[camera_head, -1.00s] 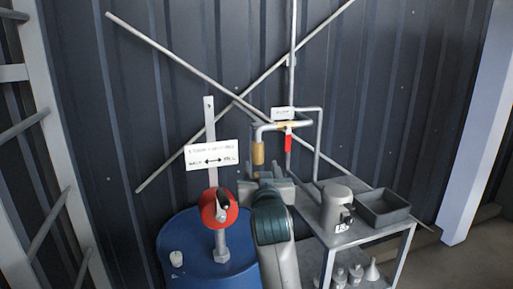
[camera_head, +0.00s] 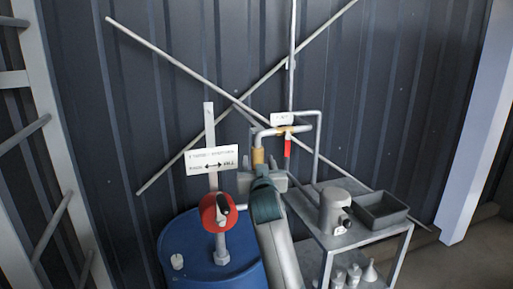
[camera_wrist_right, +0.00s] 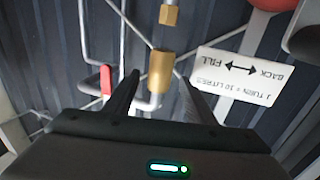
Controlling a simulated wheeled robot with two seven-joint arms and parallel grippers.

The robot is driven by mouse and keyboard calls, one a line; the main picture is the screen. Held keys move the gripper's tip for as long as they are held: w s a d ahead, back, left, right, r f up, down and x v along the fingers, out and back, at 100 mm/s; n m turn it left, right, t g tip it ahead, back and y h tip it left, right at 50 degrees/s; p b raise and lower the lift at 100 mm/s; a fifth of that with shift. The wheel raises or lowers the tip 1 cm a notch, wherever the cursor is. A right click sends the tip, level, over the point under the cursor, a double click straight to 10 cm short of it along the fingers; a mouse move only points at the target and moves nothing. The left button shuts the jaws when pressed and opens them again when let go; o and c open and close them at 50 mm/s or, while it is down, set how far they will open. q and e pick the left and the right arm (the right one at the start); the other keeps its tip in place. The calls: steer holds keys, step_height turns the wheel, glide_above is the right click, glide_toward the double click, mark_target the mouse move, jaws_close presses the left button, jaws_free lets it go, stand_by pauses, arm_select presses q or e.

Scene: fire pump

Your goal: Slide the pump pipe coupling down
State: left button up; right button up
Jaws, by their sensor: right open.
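The pump pipe coupling is a brass-yellow sleeve (camera_head: 258,157) on the downturned end of the grey pipe. My right gripper (camera_head: 262,180) is just below and in front of it, and its arm hides the space underneath. In the right wrist view, which is upside down, the coupling (camera_wrist_right: 160,72) shows between the tips of my two open dark fingers, with visible gaps on both sides. I cannot tell whether the tips reach around it or stop just short. A smaller brass piece (camera_wrist_right: 168,15) lies beyond it. My left gripper is not in view.
A blue drum (camera_head: 205,250) with a red round pump head (camera_head: 214,211) stands left of my arm. A white sign (camera_head: 211,160) is above it. A red lever (camera_head: 287,148) hangs right of the coupling. A metal table (camera_head: 340,235) holds a grey can (camera_head: 334,212) and tray (camera_head: 381,210).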

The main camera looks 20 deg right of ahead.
mark_target(257, 150)
steer(key=p+x, duration=0.2)
steer(key=x, duration=0.7)
steer(key=shift+w+p, duration=0.1)
steer(key=shift+p, duration=0.3)
jaws_close()
step_height(257, 150, down, 6)
steer(key=b, duration=0.4)
steer(key=shift+r, duration=0.15)
jaws_free()
